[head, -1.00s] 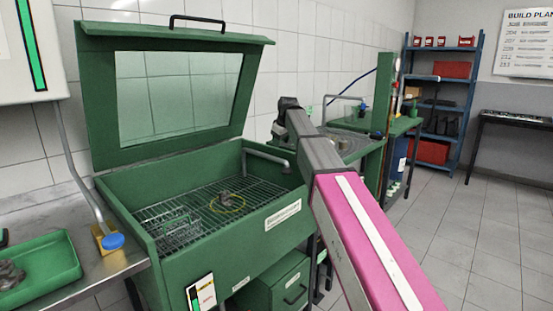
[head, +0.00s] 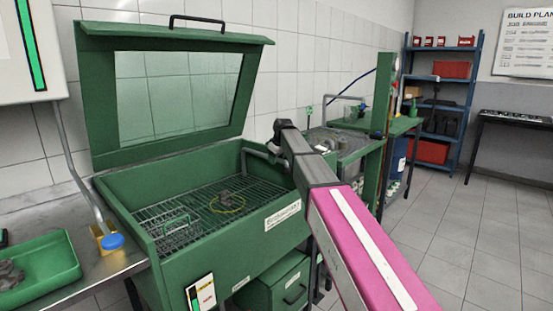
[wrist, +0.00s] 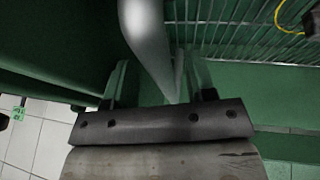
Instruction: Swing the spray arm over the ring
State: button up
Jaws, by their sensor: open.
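The spray arm (head: 256,154) is a grey bent pipe at the back right of the green washer. Its outer end is hidden behind my arm in the head view. In the wrist view the spray arm (wrist: 146,40) runs down between the two fingers of my gripper (wrist: 160,75). The fingers are open on either side of it; contact cannot be told. The yellow ring (head: 241,207) lies on the wire grid, left of and nearer than the spray arm, around a small grey part (head: 226,196). Part of the ring (wrist: 279,22) shows at the wrist view's top right.
The washer's lid (head: 95,100) stands open at the back. A wire basket (head: 172,232) sits on the left of the grid (head: 205,190). The washer's front wall (head: 225,250) and right wall border the tub. A green tray (head: 45,268) lies on the left bench.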

grip_shut()
jog(key=s+a+m+h, duration=0.2)
jog(key=s+a+m, duration=0.2)
jog(key=a, duration=0.6)
jog(key=s+a+m+h, duration=0.2)
jog(key=s+a+m, duration=0.2)
jog(key=a+m, duration=0.3)
jog(key=shift+a+h, duration=0.3)
jog(key=shift+a, duration=1.8)
grip_release()
